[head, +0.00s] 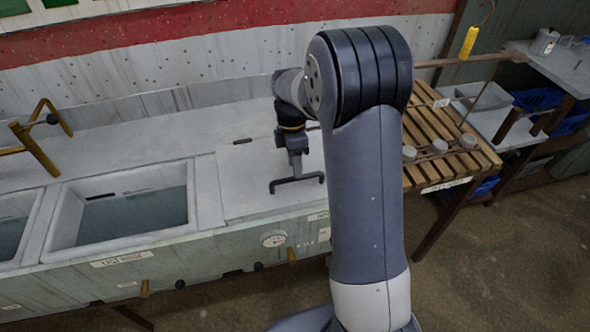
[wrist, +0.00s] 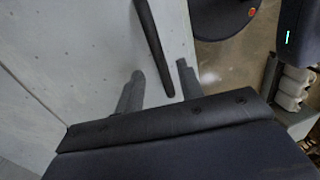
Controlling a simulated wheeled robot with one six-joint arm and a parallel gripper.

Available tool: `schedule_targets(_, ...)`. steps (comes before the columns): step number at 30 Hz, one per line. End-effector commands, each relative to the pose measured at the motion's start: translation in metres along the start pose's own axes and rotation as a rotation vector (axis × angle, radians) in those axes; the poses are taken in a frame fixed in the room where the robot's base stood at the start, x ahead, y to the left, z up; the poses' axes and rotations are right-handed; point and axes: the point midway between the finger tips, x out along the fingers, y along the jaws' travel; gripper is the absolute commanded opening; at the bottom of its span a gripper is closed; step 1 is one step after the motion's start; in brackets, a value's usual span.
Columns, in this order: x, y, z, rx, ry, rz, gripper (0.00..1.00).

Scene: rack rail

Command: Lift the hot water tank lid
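The tank lid (head: 243,182) is a flat grey-white panel set in the counter, right of the open basins. A dark bar handle (head: 297,183) shows at its front part. My gripper (head: 295,165) points down right over this handle. In the wrist view my gripper (wrist: 160,70) is open, its two grey fingers apart. The dark handle bar (wrist: 153,45) runs between them, with a visible gap on the left side. How far the fingertips are above or around the bar is hard to tell. The lid appears to lie flat.
An open water basin (head: 130,212) is left of the lid. A round dial (head: 273,239) is on the counter's front. A slatted wooden rack (head: 440,150) with cups stands right. My arm hides part of the right side.

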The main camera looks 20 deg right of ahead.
Motion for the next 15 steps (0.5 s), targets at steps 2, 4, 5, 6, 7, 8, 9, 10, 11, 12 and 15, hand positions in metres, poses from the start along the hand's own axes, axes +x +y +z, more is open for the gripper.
schedule_targets(2,0.012,0.0,0.0,0.0,0.0,-0.002,0.36)
schedule_targets(4,0.02,-0.001,0.0,0.0,0.0,-0.002,0.36)
schedule_targets(5,0.022,0.0,0.0,0.0,0.0,-0.001,0.36)
schedule_targets(6,0.025,0.0,0.0,0.001,0.0,-0.002,0.36)
schedule_targets(7,0.027,0.0,0.0,0.001,0.0,-0.001,0.36)
schedule_targets(8,0.028,0.0,0.0,0.001,0.0,-0.001,0.36)
schedule_targets(9,0.029,0.0,0.0,0.001,0.0,0.0,0.36)
schedule_targets(10,0.03,0.0,0.0,0.001,0.0,0.0,0.36)
schedule_targets(11,0.03,0.0,0.0,0.001,0.0,0.001,0.36)
schedule_targets(12,0.03,0.0,0.0,0.001,0.0,0.001,0.36)
schedule_targets(15,0.03,0.0,0.0,0.001,0.0,0.001,0.36)
